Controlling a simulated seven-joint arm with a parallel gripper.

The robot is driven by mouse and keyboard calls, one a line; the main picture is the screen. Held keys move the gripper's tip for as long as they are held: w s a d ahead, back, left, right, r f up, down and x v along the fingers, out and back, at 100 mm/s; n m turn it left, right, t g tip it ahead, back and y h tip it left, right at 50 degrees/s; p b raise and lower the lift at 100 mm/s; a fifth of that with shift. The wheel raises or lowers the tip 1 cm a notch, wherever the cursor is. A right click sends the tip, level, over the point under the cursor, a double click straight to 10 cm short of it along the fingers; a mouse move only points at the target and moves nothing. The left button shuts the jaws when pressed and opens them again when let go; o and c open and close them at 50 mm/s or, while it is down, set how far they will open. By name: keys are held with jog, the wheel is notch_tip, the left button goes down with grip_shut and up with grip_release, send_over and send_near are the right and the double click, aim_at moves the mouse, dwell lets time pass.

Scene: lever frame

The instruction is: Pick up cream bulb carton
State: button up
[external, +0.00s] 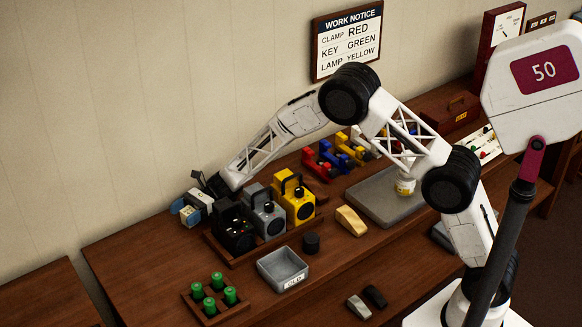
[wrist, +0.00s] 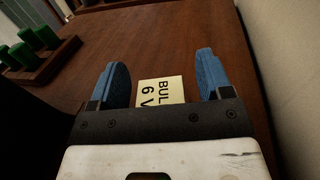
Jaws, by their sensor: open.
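The cream bulb carton (wrist: 161,92) lies on the brown bench top in the wrist view, with black print reading "BUL" and "6 V". My gripper (wrist: 160,66) is open, with one blue fingertip on each side of the carton and a visible gap to both. The carton's near part is hidden behind the gripper body. In the external view my gripper (external: 184,212) is at the far left end of the bench, beyond the lamps; I cannot clearly tell the carton from the gripper there.
Black, grey and yellow lamps (external: 299,203) stand in a wooden tray close to my gripper. A rack of green cylinders (external: 215,298) also shows in the wrist view (wrist: 38,47). A grey bin (external: 283,270) sits in front. A wall (wrist: 282,60) runs along the right of the wrist view.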

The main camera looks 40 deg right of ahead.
aim_at(184, 213)
dwell(0.4)
jog(key=c, duration=1)
jog(key=shift+r, duration=0.1)
jog(key=shift+r, duration=4.9)
